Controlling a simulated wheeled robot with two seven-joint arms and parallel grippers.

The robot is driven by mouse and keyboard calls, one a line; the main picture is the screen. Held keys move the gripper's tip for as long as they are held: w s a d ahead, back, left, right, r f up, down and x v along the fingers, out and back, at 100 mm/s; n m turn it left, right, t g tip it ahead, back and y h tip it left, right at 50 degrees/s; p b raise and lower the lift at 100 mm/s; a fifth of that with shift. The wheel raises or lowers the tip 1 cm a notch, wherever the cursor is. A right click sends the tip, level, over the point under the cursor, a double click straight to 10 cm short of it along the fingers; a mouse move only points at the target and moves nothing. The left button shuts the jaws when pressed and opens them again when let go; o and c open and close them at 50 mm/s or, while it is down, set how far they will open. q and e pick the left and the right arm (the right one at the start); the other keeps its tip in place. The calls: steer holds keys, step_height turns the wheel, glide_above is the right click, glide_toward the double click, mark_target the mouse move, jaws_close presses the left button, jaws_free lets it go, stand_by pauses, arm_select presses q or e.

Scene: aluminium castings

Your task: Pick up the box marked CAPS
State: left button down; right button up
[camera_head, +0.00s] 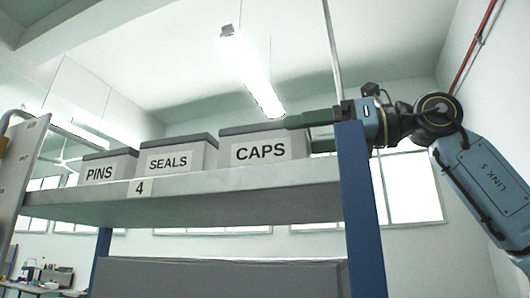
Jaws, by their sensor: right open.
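The box marked CAPS (260,151) is light grey with a dark lid and a white label. It sits on the upper shelf (240,200), rightmost of three boxes. My right gripper (304,134) comes in from the right, behind the blue post. Its dark green fingers are open, one above the other in the picture, and point left at the right end of the CAPS box. The upper finger overlaps the lid's right corner in the picture. I cannot tell whether it touches the box. My left gripper is not in view.
Boxes marked SEALS (172,161) and PINS (104,171) stand left of CAPS on the same shelf. A blue shelf post (361,215) rises just right of CAPS. A plate marked 4 (140,188) is on the shelf edge. Above the boxes is free room.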

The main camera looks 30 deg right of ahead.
mark_target(280, 141)
steer(key=shift+p+x, duration=0.55)
steer(key=shift+x, duration=0.5)
steer(key=x, duration=0.2)
steer(key=shift+w+p, duration=0.4)
steer(key=shift+w+a, duration=0.15)
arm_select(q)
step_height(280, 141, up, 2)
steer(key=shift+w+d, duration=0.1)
arm_select(e)
steer(key=shift+c, duration=0.3)
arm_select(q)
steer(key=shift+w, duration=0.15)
arm_select(e)
steer(key=c, duration=1.3)
